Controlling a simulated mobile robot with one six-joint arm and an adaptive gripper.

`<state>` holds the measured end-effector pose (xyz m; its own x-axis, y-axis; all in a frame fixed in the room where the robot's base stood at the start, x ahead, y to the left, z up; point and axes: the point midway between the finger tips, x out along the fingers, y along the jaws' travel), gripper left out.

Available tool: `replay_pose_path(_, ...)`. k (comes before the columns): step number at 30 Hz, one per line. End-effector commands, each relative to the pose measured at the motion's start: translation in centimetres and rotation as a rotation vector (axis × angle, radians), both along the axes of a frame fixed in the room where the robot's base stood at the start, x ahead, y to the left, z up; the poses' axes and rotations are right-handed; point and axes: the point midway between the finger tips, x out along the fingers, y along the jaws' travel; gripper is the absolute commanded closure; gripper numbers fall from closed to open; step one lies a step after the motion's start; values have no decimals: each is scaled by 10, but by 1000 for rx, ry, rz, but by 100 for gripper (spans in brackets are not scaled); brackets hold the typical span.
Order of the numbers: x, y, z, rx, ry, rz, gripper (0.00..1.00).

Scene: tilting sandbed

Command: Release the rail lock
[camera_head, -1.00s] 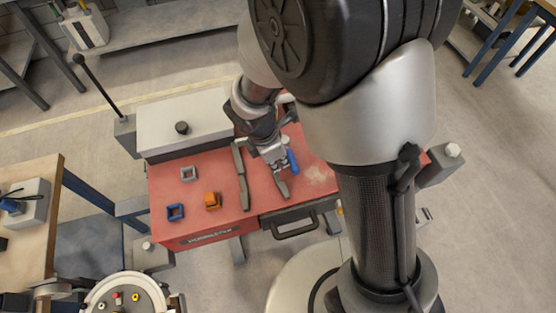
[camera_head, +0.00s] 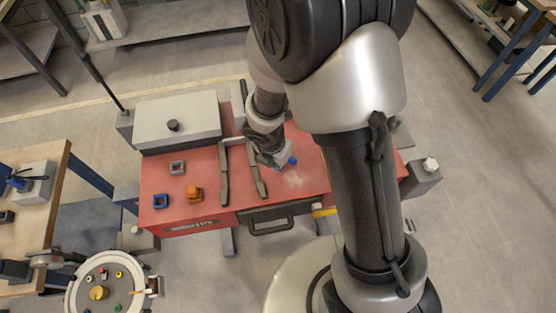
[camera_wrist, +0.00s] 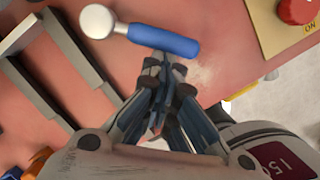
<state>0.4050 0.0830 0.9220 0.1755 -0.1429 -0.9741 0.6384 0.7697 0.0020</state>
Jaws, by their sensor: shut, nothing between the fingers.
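A blue handle with a round pale knob at one end (camera_wrist: 165,40) lies across the upper middle of the wrist view, over the red bed (camera_wrist: 200,20). It may be the rail lock; no label shows. In the head view its blue end (camera_head: 292,160) shows just beside my gripper (camera_head: 278,162), the rest hidden. My gripper (camera_wrist: 162,75) is shut and empty, its fingertips right at the handle's near side; I cannot tell if they touch. Two dark rails (camera_head: 224,178) lie on the bed to the left of the gripper.
A blue square ring (camera_head: 160,201), a grey ring (camera_head: 177,168) and an orange block (camera_head: 194,194) sit on the bed's left. A grey box with a black knob (camera_head: 173,125) stands behind. A red button (camera_wrist: 297,10) is at the wrist view's upper right. A drawer handle (camera_head: 270,226) is in front.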

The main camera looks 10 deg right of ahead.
Motion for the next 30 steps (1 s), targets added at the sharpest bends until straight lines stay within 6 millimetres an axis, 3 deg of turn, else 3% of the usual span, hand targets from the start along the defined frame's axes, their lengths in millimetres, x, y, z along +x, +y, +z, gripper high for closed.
replay_pose_path(7, 7, -10, 0, -1, 1, 160, 100)
replay_pose_path(30, 12, -19, 0, -2, 0, 155, 100)
